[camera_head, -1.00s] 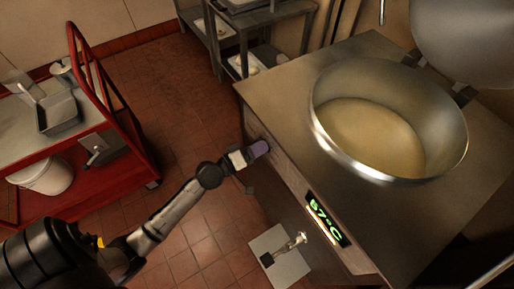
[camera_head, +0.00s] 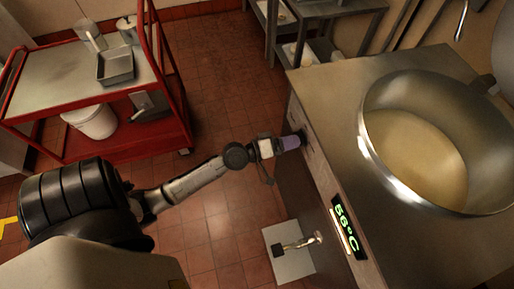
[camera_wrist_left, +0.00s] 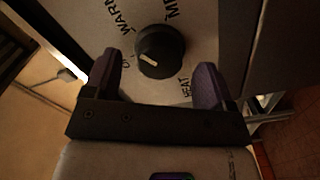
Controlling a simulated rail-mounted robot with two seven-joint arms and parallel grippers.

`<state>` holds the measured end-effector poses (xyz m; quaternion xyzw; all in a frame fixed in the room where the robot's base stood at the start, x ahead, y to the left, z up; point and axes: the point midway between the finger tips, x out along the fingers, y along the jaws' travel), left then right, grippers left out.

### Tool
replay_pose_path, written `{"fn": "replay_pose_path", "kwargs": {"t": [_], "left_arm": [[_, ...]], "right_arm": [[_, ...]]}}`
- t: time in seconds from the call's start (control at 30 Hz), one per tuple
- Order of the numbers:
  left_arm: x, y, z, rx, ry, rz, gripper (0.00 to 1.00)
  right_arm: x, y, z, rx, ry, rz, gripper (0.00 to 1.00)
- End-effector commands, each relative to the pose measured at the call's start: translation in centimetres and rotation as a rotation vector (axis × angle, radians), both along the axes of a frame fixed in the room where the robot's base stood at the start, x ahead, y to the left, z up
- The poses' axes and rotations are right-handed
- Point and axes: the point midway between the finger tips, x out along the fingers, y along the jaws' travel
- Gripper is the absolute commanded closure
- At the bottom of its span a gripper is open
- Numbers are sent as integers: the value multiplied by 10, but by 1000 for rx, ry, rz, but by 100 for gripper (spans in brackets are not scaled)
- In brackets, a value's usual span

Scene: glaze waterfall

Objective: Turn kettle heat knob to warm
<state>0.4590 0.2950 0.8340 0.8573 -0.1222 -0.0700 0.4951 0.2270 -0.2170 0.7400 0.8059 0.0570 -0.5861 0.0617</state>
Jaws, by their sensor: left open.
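The kettle (camera_head: 378,168) is a large round steel pot of yellowish liquid set in a steel counter. Its black heat knob (camera_wrist_left: 160,52) sits on a pale plate with the words OFF, WARM and HEAT and a partly hidden one around it. The knob's white mark points to the lower left, toward the OFF side. My left gripper (camera_wrist_left: 157,82) is open, with one purple finger on either side of the knob's near edge. I cannot tell whether the fingers touch it. In the head view the left gripper (camera_head: 294,142) is at the counter's front panel, hiding the knob. My right gripper is out of view.
A green display (camera_head: 347,228) on the front panel reads 56°C. A tap (camera_head: 300,243) juts out below over a pale square plate. A red cart (camera_head: 165,100) with a tray (camera_head: 115,67) stands at the left. Tiled floor is clear between cart and counter.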

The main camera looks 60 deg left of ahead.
Motion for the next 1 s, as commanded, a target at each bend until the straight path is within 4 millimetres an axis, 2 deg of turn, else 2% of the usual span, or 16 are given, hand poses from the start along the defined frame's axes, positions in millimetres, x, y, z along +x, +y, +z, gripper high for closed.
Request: {"fn": "replay_pose_path", "kwargs": {"t": [0.2, 0.5, 0.73, 1.0], "left_arm": [[-44, 13, -4, 5, 5, -3, 22], [-89, 25, -4, 3, 4, -3, 22], [-105, 30, -2, 1, 3, -1, 22], [-110, 32, 0, 0, 0, -1, 22]], "right_arm": [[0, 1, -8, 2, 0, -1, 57], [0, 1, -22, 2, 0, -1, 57], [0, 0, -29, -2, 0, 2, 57], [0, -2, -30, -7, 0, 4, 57]]}}
